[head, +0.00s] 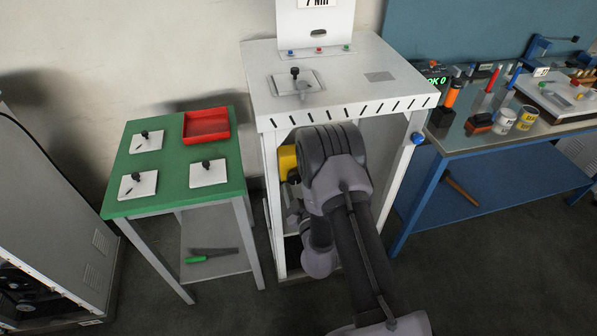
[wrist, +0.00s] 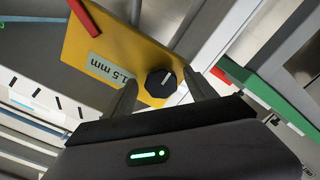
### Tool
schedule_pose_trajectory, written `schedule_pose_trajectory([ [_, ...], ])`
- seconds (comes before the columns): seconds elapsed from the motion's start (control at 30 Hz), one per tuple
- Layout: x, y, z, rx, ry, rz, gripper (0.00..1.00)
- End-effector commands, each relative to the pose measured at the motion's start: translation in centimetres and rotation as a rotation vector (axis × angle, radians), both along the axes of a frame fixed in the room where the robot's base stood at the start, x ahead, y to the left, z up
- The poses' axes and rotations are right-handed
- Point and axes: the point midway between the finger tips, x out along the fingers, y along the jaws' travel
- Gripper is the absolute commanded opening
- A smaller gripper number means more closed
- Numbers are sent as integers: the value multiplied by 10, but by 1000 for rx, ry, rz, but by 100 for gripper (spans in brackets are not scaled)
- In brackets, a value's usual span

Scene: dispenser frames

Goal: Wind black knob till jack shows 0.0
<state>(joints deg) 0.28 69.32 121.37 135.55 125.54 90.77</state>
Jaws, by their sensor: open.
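The yellow jack (wrist: 112,42) fills the upper middle of the wrist view. Its label or display (wrist: 108,68) reads 1.5 mm. The black knob (wrist: 160,82) with a pale pointer line sits on the jack's face near its lower right edge. My gripper (wrist: 161,79) is open, with one finger on each side of the knob in the picture; I cannot tell whether either finger touches it. In the head view a part of the yellow jack (head: 287,160) shows under the white bench top, and my arm hides the knob.
The white bench (head: 350,85) stands over the jack, with its legs close to my arm. A green table (head: 170,185) with a red tray (head: 206,138) and several knobbed plates stands left. A blue-framed workbench (head: 500,145) stands right.

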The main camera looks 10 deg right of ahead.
Motion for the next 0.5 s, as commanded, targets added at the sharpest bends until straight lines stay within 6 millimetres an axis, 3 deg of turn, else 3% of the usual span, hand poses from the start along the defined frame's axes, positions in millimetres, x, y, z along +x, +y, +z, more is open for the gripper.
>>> schedule_pose_trajectory([
  [0.27,0,1,0,0,0,0,66],
  [0.5,0,1,0,0,0,0,20],
])
